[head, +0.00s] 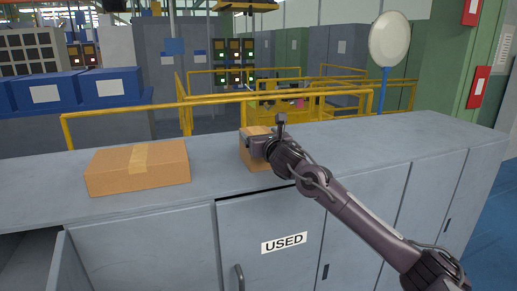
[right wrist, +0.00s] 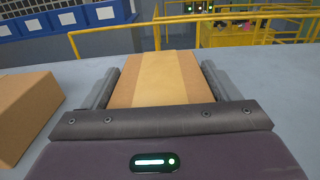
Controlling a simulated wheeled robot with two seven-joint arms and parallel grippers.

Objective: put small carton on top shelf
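The small carton (head: 246,150) is brown with a paler tape strip and sits on the grey counter top, partly hidden behind my right gripper (head: 262,143). In the right wrist view the carton (right wrist: 157,82) lies between the two fingers of the right gripper (right wrist: 160,88), one finger along each side. The fingers are very close to its sides; I cannot tell whether both press on it. My left gripper is not in view. I cannot make out a top shelf in these views.
A larger taped carton (head: 137,168) lies on the counter (head: 215,165) to the left. Yellow railings (head: 220,98) run behind the counter. A cabinet door marked USED (head: 265,220) is below. The counter to the right is clear.

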